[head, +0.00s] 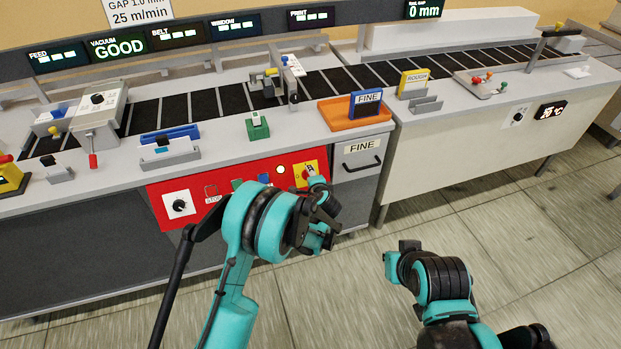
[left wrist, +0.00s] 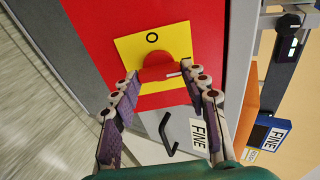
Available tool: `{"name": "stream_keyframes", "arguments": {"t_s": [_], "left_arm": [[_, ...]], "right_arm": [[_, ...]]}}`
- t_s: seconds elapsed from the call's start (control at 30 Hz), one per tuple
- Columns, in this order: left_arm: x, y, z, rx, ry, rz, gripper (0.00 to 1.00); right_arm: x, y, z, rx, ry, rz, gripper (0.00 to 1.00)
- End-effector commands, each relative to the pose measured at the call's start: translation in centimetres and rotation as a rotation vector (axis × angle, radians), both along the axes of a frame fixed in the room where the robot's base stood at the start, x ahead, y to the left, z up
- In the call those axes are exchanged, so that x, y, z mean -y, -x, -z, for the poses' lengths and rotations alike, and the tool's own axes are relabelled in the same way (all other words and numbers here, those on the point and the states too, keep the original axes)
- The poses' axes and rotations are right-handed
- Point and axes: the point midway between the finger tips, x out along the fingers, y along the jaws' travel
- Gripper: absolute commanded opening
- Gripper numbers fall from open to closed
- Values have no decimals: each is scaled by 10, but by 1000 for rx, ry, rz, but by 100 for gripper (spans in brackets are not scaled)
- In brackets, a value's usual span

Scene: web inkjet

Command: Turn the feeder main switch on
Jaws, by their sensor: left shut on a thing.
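The main switch is a red rotary knob (left wrist: 158,66) on a yellow plate (left wrist: 126,50), which is set in the red panel (left wrist: 90,25). An O mark (left wrist: 152,38) is on the plate, above the knob in the left wrist view. A white line on the knob shows toward its right side. My left gripper (left wrist: 160,78) is shut on the knob, one finger on each side. In the head view the yellow plate (head: 298,171) is partly hidden by my left gripper (head: 314,186). My right gripper (head: 395,257) is low at the right, away from the panel; its fingers are unclear.
Beside the switch is a grey drawer labelled FINE (head: 361,146) with a black handle (head: 363,163). The red panel (head: 160,199) also carries a black knob (head: 179,206) and several buttons. An orange tray (head: 345,121) with a blue FINE block (head: 366,103) is above. The floor in front is clear.

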Motion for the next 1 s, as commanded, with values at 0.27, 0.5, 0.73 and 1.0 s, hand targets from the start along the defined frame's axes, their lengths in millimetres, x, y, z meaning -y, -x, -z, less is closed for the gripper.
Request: {"name": "stream_keyframes", "arguments": {"t_s": [0.27, 0.5, 0.73, 1.0], "left_arm": [[0, 0, 0, 0, -1, 0, 66], [0, 0, 0, 0, 0, 0, 66], [5, 22, -12, 0, 0, 4, 66], [15, 73, -40, -1, -1, 3, 66]], "right_arm": [[0, 0, 0, 0, 0, 0, 0], [0, 0, 0, 0, 0, 0, 0], [0, 0, 0, 0, 0, 0, 0], [0, 0, 0, 0, 0, 0, 0]]}}
